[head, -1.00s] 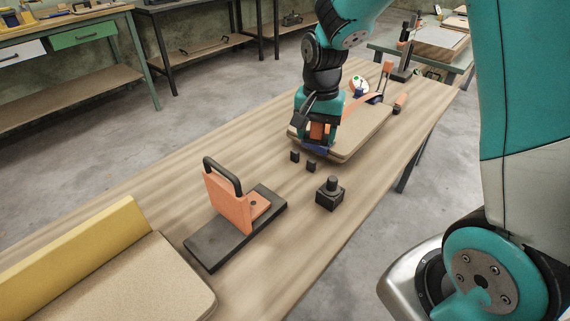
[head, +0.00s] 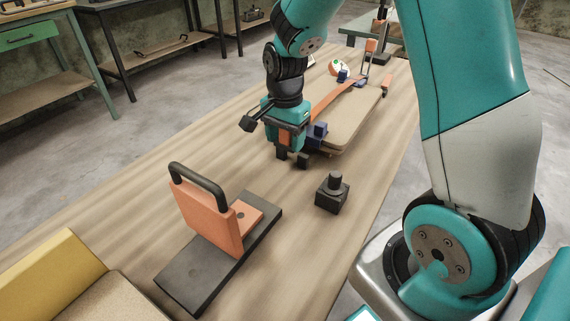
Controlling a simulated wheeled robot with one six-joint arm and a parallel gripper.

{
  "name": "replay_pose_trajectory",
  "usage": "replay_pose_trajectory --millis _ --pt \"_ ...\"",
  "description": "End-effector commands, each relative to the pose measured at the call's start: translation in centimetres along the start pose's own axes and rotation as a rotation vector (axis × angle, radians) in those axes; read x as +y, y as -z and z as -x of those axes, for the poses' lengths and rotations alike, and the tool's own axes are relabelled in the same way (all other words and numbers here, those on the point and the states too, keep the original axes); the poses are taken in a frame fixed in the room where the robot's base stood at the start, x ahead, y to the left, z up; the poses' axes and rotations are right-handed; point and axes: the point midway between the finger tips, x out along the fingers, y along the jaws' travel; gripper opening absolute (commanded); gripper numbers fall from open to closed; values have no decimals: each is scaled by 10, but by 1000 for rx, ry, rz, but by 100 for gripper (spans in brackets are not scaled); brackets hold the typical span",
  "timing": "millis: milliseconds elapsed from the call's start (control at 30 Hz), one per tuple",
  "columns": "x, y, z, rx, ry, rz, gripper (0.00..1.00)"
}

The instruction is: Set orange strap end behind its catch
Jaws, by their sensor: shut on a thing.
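The orange strap (head: 343,94) runs along the top of the stacked curved boards (head: 352,122) toward my gripper (head: 285,141). My gripper points down at the near-left end of the boards and is shut on the orange strap end (head: 284,137), of which only a small patch shows. Two small dark blocks (head: 303,161), which look like the catch, stand on the table just below the gripper. The gripper overlaps them in the picture, so I cannot tell whether the strap end is behind them or touching. A dark blue piece (head: 318,133) sits at the boards' near end.
A black block with a round knob (head: 332,192) stands on the bench (head: 290,240) nearer me. An orange bracket with a black handle (head: 208,215) stands on a dark plate at left. A yellow block (head: 50,268) is at lower left. Bare bench lies between them.

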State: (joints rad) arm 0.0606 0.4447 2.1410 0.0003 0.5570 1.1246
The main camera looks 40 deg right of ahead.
Motion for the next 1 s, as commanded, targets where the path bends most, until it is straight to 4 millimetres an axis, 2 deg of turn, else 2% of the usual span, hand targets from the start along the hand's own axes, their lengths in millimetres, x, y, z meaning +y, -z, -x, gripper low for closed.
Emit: replay_pose_trajectory --millis 33,267,533,900,933,1000 --pt "0 -1 -12 -1 -3 1 34" --pt "-1 -1 -30 0 0 3 34" --pt "0 -2 -68 -1 -2 3 34" --pt "-1 -1 -71 0 1 3 34" --pt "-1 -1 -71 0 1 3 63" --pt "-1 -1 -70 0 1 3 79"
